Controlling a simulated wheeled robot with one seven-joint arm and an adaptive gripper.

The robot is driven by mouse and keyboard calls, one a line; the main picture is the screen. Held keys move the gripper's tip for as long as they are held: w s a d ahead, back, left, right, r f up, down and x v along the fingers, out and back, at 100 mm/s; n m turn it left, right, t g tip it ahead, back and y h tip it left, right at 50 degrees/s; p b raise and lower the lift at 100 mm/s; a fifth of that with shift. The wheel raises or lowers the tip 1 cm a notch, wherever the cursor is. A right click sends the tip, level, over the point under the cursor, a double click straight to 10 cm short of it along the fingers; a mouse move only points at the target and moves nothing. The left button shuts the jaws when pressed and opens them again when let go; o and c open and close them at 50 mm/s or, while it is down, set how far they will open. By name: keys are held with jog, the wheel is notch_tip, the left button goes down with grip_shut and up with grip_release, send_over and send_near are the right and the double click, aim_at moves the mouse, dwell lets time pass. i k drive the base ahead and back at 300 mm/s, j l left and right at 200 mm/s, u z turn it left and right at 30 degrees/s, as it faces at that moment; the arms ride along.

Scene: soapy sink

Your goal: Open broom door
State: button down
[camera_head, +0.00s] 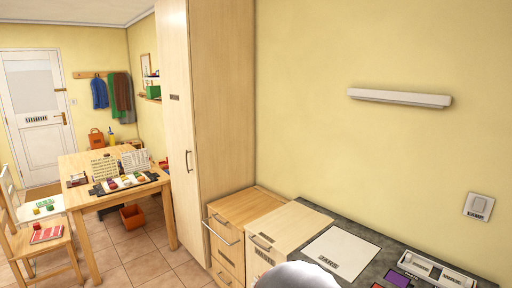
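A tall light-wood cabinet (222,110) stands left of centre against the yellow wall. Its narrow front door (172,130) faces left and looks shut. The door carries a small dark label, too small to read, and a vertical dark handle (188,161) at about mid-height. A rounded pale grey part of my own arm shows at the bottom edge, right of the cabinet. My gripper is out of view, so whether it is open or holds anything does not show.
Low wooden drawer units (228,240) with bar handles stand right of the cabinet, beside a grey counter (345,220). A wooden table (90,195) and chair (45,245) stand at left. Tiled floor (130,255) is clear between the table and cabinet.

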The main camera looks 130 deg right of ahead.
aim_at(172, 17)
jog(key=z, duration=3.85)
jog(key=i+l, duration=0.1)
jog(key=i, duration=0.4)
jog(key=i+l, duration=0.1)
jog(key=i, duration=0.45)
jog(key=i+u, duration=0.1)
jog(key=i, duration=0.4)
jog(key=i+l, duration=0.2)
jog(key=i, duration=0.3)
jog(key=i+l, duration=0.1)
jog(key=i, duration=0.4)
jog(key=i+l+u, duration=0.1)
jog(key=i, duration=0.45)
